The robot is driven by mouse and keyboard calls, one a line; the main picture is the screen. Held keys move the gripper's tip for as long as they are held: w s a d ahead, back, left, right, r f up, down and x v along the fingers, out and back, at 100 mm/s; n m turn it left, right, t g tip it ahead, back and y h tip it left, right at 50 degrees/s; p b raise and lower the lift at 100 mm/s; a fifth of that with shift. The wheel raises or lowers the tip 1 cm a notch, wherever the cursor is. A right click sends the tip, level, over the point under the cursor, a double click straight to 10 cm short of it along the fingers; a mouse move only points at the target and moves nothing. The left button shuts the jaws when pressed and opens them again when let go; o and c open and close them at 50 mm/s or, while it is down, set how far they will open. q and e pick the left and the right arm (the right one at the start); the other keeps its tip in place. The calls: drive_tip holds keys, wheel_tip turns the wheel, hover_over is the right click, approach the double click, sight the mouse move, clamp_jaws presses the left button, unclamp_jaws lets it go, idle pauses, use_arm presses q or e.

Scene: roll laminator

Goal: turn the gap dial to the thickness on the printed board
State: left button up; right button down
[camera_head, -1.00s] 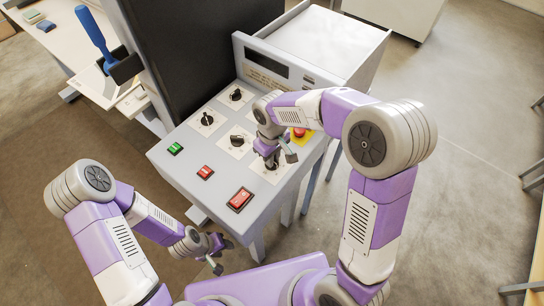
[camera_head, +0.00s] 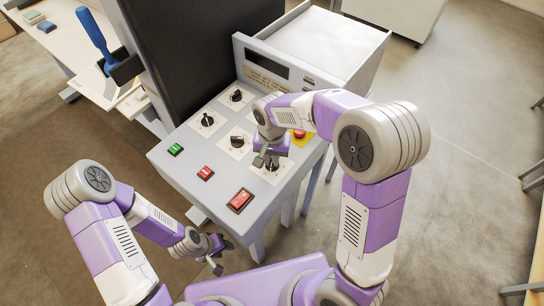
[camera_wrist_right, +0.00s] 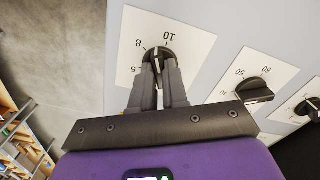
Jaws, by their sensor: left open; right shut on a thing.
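A dial with a black knob (camera_head: 271,167) on a white scale card sits at the lower right of the laminator's sloped panel. In the right wrist view its knob (camera_wrist_right: 155,58) stands between my fingertips, and the scale (camera_wrist_right: 184,45) shows 5, 8 and 10. The knob's pale line points up, roughly between 8 and 10. My right gripper (camera_head: 265,160) is shut on this knob; it also shows in the right wrist view (camera_wrist_right: 159,82). My left gripper (camera_head: 218,255) is open and empty, low in front of the machine. I cannot read a thickness on any board here.
Other dials (camera_head: 207,120) (camera_head: 236,96) (camera_head: 237,141) share the panel. A green button (camera_head: 175,149), red switches (camera_head: 239,200) (camera_head: 205,173) and a red emergency stop (camera_head: 299,133) are near. A side table (camera_head: 62,48) with a blue-handled tool (camera_head: 94,35) stands left.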

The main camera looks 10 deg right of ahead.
drive_tip(key=m, duration=0.2)
drive_tip(key=m+p, duration=0.1)
drive_tip(key=m, duration=0.2)
drive_tip(key=shift+w+r, duration=0.15)
drive_tip(key=shift+m, duration=0.3)
idle(0.3)
drive_tip(key=c, duration=1.1)
unclamp_jaws()
drive_tip(key=shift+c, duration=0.2)
wheel_tip(320, 180, up, 8)
drive_tip(key=shift+f+p, duration=0.25)
drive_tip(key=shift+p, duration=0.25)
drive_tip(key=shift+f, duration=0.1)
